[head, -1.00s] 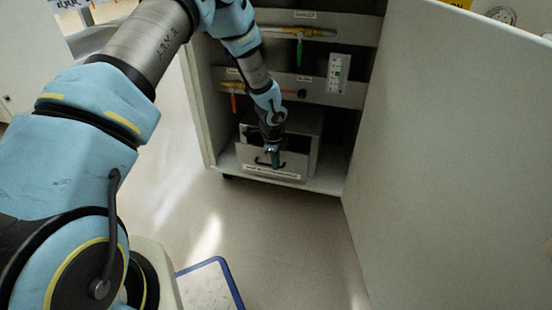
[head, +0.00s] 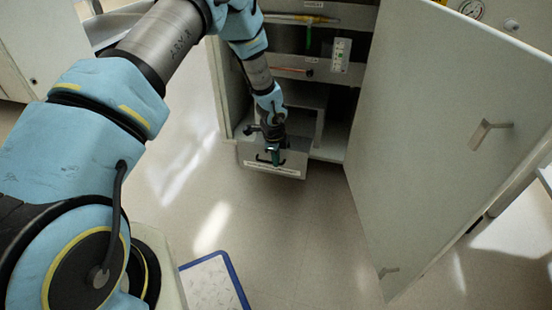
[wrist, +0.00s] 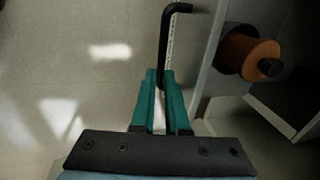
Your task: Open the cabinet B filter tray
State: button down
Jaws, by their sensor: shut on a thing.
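The filter tray (head: 290,172) is low in the open cabinet (head: 223,90), its grey front standing out past the cabinet's floor. A label strip runs along its lower edge. My gripper (head: 274,158) is at the tray front, shut on its black bar handle (wrist: 177,8). In the wrist view the teal fingers (wrist: 165,100) close around the handle; the part between them is hidden. The tray wall (wrist: 207,85) also shows there, with an orange-brown cylinder with a black knob (wrist: 248,55) beside it. My wrist hides part of the tray's inside.
The cabinet door (head: 430,140) stands wide open on the right, with a handle on its face. Above the tray are shelves with a yellow-handled valve (head: 300,19) and a white panel (head: 340,55). The floor in front (head: 300,240) is clear. A blue-edged mat (head: 215,280) lies at lower left.

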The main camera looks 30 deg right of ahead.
jog(key=c, duration=1.2)
grip_release()
jog(key=shift+r, duration=0.1)
notch_tip(320, 180, up, 10)
jog(key=s+a+p, duration=0.1)
jog(key=p, duration=0.2)
jog(key=shift+s+a+r, duration=0.2)
jog(key=shift+s+a, duration=0.05)
